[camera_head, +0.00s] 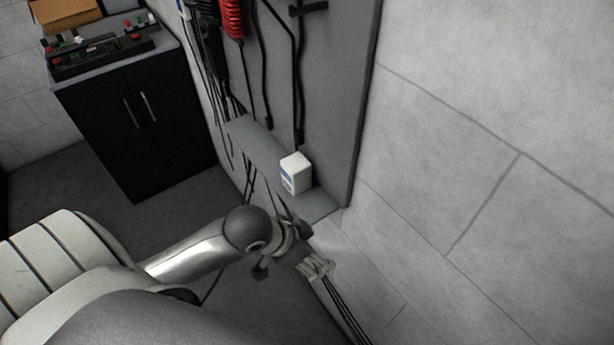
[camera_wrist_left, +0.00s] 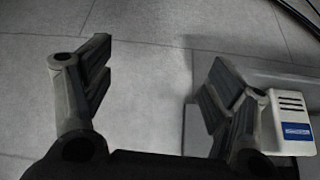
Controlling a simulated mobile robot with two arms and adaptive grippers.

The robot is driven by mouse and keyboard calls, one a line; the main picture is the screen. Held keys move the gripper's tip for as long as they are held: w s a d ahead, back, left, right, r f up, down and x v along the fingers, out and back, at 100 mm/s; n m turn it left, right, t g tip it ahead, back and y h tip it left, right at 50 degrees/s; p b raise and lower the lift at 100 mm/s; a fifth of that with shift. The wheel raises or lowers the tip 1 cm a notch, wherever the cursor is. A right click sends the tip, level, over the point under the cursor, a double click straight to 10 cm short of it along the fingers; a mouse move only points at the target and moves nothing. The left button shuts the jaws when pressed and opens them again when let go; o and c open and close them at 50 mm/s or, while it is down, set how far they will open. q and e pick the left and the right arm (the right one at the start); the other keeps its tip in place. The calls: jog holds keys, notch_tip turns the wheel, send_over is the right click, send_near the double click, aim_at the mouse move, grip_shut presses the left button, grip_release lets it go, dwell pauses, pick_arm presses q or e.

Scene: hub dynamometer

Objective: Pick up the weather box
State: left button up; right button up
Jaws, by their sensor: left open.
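The weather box is a small white box (camera_head: 296,173) with a blue label, standing on the narrow grey shelf (camera_head: 318,204) of the wall panel. In the left wrist view the white box (camera_wrist_left: 292,122) shows at the right edge, with vent slots and a blue label. It is outside the jaws, beside the right-hand finger, which covers part of it. My left gripper (camera_head: 284,250) is below and in front of the shelf end in the head view. In the wrist view the left gripper (camera_wrist_left: 158,75) is open, with only wall between its fingers. My right gripper is not in view.
A cable connector (camera_head: 316,266) with several dark cables is by the wall close to my left gripper. Black cables and a red coiled hose (camera_head: 232,18) hang on the grey panel (camera_head: 338,90). A black cabinet (camera_head: 140,120) stands at the left. The right wall is bare.

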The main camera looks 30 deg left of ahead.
pick_arm(q)
jog(key=w+a+r+m, duration=0.1)
jog(key=w+a+r, duration=0.5)
jog(key=w+a, duration=0.15)
jog(key=n, duration=0.2)
send_near(293, 163)
jog(key=x, duration=0.3)
jog(key=p+x, duration=0.1)
jog(key=x, duration=0.1)
jog(key=shift+s+d, duration=0.3)
jog(key=shift+d, duration=0.05)
jog(key=shift+w+f+p, duration=0.35)
jog(key=shift+f+p, duration=0.1)
jog(key=p+x, duration=0.1)
jog(key=x, duration=0.2)
jog(key=shift+w+a, duration=0.15)
jog(key=shift+w, duration=0.1)
jog(key=shift+w+f+t, duration=0.2)
jog(key=shift+f+t, duration=0.1)
jog(key=shift+f, duration=0.15)
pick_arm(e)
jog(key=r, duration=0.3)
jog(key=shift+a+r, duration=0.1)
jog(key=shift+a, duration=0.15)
pick_arm(q)
jog(key=shift+s, duration=0.1)
